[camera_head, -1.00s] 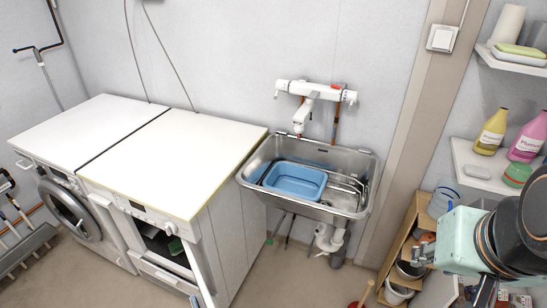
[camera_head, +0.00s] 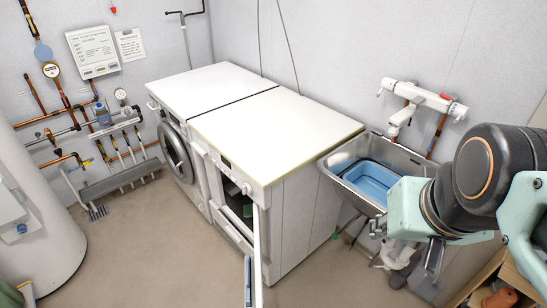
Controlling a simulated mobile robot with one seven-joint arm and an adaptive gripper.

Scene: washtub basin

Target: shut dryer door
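Two white machines stand side by side against the back wall. The right one, apparently the dryer (camera_head: 290,230), has a dark open front with something green inside. Its white door (camera_head: 258,262) is swung out toward me and seen nearly edge-on, with a blue strip near its lower end. The left machine (camera_head: 157,112) has a round grey door (camera_head: 175,152) on its front; I cannot tell if it is latched. My gripper (camera_head: 410,262) hangs at the right, in front of the sink and apart from both machines. Its fingers are partly hidden and I see nothing held.
A metal sink (camera_head: 345,160) with a blue basin (camera_head: 372,182) stands right of the machines, below a white tap (camera_head: 415,98). Pipes and gauges line the left wall beside a white tank (camera_head: 40,225). The floor (camera_head: 150,240) before the machines is mostly clear.

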